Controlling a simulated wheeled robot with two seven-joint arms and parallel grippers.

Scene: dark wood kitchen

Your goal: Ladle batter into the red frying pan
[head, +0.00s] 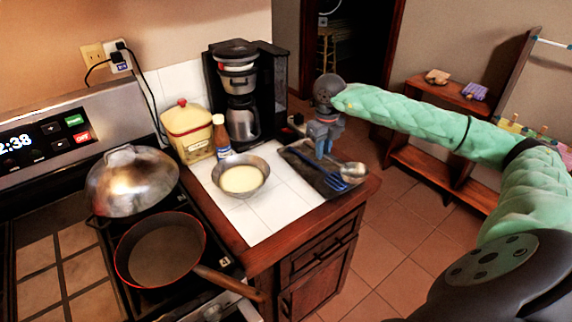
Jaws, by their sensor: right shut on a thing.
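The red frying pan (165,252) sits on the stove at the front left, empty, its wooden handle pointing to the lower right. A metal bowl of pale batter (242,179) stands on the white tiled counter to the right of the pan. My right gripper (323,150) is over the dark tray at the counter's right end, shut on the ladle (352,172). The ladle's metal cup shows just right of the fingers, low over the tray; its handle is mostly hidden by the gripper. My left gripper is out of view.
A blue slotted utensil (335,183) lies on the dark tray (302,160). A domed metal wok (130,182) stands behind the pan. A sauce bottle (221,137), yellow canister (188,130) and coffee maker (243,95) stand behind the bowl. The counter in front of the bowl is clear.

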